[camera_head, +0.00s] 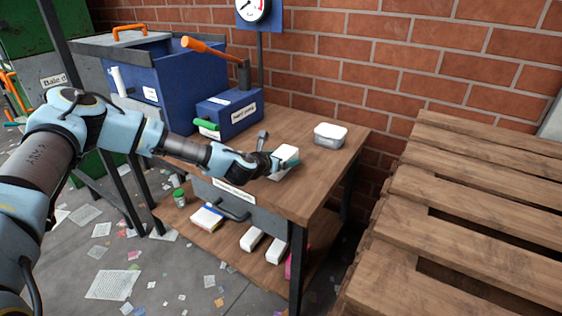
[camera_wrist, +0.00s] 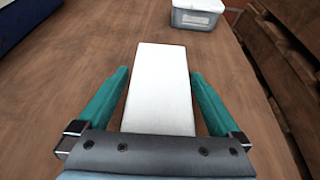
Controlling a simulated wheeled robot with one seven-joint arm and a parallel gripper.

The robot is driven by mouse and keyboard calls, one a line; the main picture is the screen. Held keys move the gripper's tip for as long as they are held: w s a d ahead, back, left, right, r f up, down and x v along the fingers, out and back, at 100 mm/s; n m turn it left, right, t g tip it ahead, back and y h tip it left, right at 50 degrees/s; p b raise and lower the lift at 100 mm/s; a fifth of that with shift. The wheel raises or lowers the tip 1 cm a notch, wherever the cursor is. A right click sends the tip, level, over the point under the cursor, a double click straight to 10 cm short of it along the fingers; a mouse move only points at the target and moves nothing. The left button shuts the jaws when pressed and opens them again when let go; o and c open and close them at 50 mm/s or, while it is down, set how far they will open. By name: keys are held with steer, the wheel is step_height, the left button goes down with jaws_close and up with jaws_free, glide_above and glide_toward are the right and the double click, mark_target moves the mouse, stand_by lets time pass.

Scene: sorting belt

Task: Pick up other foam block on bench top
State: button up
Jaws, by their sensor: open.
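A white foam block (camera_wrist: 159,85) lies on the wooden bench top. In the head view the white block (camera_head: 286,153) is at the end of my arm, partly hidden by my gripper. My gripper (camera_wrist: 161,84) is open, with one teal finger on each side of the block. A narrow gap shows between the block and each finger. In the head view my gripper (camera_head: 282,163) is low over the bench top (camera_head: 310,185).
A lidded clear container (camera_head: 330,135) stands behind the block. A blue box (camera_head: 228,112) and a large blue bin (camera_head: 150,75) are at the back left. White blocks (camera_head: 251,239) lie on the lower shelf. A wooden pallet stack (camera_head: 470,200) stands to the right.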

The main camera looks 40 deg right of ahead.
steer(key=shift+c, duration=0.2)
steer(key=c, duration=1.2)
steer(key=shift+r, duration=0.15)
